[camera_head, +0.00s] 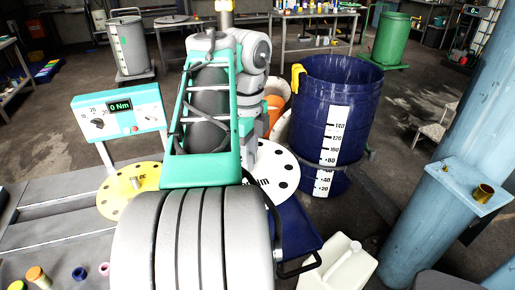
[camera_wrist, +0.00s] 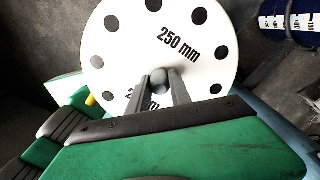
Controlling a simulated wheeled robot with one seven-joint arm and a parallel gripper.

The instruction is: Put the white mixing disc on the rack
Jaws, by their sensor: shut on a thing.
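The white mixing disc (camera_wrist: 120,60) fills much of the wrist view; it is round, with dark holes near its rim and "250 mm" printed on it. My gripper (camera_wrist: 163,78) is shut on the grey knob at its centre, one finger on each side. In the head view, part of the white disc (camera_head: 284,172) shows to the right of my arm; my arm hides the rest and the gripper. I cannot tell which thing is the rack.
A yellow disc (camera_head: 126,192) lies left of my arm by a grey bench (camera_head: 45,240). A control panel (camera_head: 120,112) reads 0 Nm. A blue drum (camera_head: 310,110) stands right of the disc, a white canister (camera_head: 340,268) in front, a blue column (camera_head: 440,190) at far right.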

